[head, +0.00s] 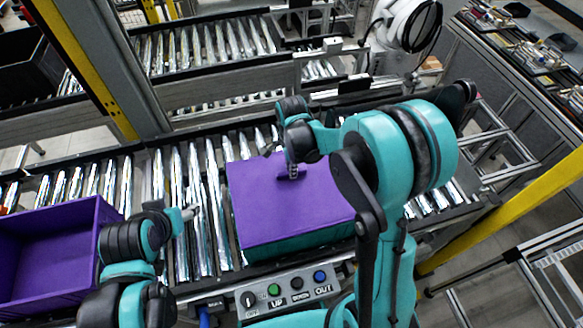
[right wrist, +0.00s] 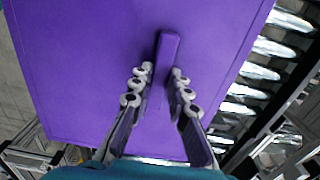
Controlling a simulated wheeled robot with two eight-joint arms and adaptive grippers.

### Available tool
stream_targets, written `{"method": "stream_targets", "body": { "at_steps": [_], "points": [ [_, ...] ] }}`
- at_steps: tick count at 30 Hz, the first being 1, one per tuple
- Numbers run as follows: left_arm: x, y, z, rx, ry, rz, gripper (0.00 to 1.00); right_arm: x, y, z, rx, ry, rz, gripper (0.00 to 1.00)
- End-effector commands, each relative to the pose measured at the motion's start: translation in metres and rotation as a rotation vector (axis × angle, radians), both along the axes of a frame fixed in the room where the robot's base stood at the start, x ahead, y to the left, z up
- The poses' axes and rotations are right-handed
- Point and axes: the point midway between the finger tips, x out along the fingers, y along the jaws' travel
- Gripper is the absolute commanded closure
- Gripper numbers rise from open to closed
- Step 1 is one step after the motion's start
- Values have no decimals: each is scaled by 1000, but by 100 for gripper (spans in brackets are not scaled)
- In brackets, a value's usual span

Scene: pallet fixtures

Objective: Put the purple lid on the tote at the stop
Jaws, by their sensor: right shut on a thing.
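The flat purple lid (head: 270,205) lies over a teal tote (head: 310,240) on the roller conveyor; only a strip of the tote's near side shows. I cannot tell whether the lid rests fully on the rim. My right gripper (head: 291,170) is over the middle of the lid, shut on its raised purple handle. In the right wrist view, the gripper's fingers (right wrist: 159,90) stand on both sides of the handle (right wrist: 168,55). My left gripper (head: 190,212) is beside the lid on the left, apart from it, and its fingers are too small to read.
An open, empty-looking purple tote (head: 60,235) stands on the conveyor at the left. A control box (head: 290,290) with buttons is at the near edge. A grey post with a yellow strip (head: 95,70) rises behind. Bare rollers (head: 200,185) lie between the totes.

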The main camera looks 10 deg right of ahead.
Motion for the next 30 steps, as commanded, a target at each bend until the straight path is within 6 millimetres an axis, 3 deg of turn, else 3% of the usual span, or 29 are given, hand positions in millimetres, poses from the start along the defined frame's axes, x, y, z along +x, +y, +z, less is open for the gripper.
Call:
{"method": "stream_targets", "body": {
  "at_steps": [8,9,11,23,30],
  "points": [
    [0,0,-5,0,0,0,39,0,0,-4,0,0,0,100],
    [0,0,-4,0,0,0,39,0,0,-4,0,0,0,76],
    [0,0,-4,0,0,0,39,0,0,-4,0,0,0,60],
    [0,0,-4,0,0,0,39,0,0,2,0,0,0,59],
    [0,0,-4,0,0,0,39,0,0,48,0,0,0,59]
  ]
}}
